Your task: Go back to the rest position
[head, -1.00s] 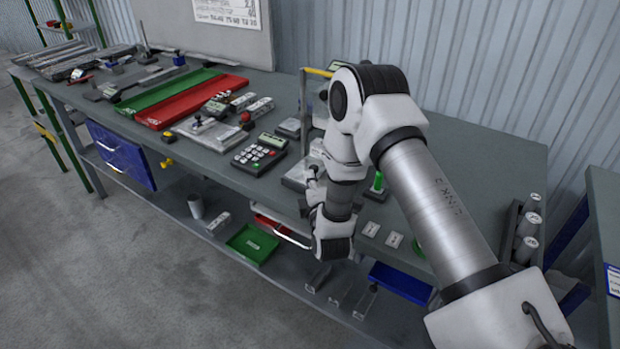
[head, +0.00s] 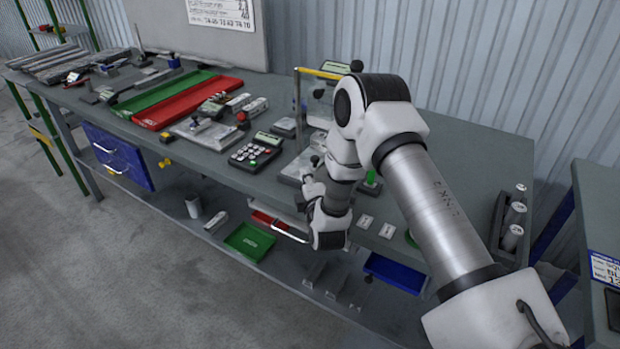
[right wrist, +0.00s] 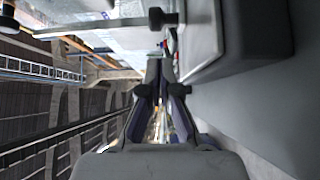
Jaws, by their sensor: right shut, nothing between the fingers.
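My right arm reaches from the lower right over the runout table (head: 470,165) and bends down at its front edge. My right gripper (head: 308,188) is mostly hidden by its own wrist in the head view, close to a grey stand base (head: 292,172). In the right wrist view the fingers of the gripper (right wrist: 161,75) are together with nothing between them. A grey block-like body lies close on their right in that view; I cannot tell whether they touch it. My left gripper is not in view.
A keypad device (head: 257,152), a red tray (head: 185,102) and a green tray (head: 165,92) lie left of the arm. Metal cylinders stand in a dark rack (head: 500,238) at the right end. A second table (head: 600,210) stands beyond a gap. Bins sit on the lower shelf.

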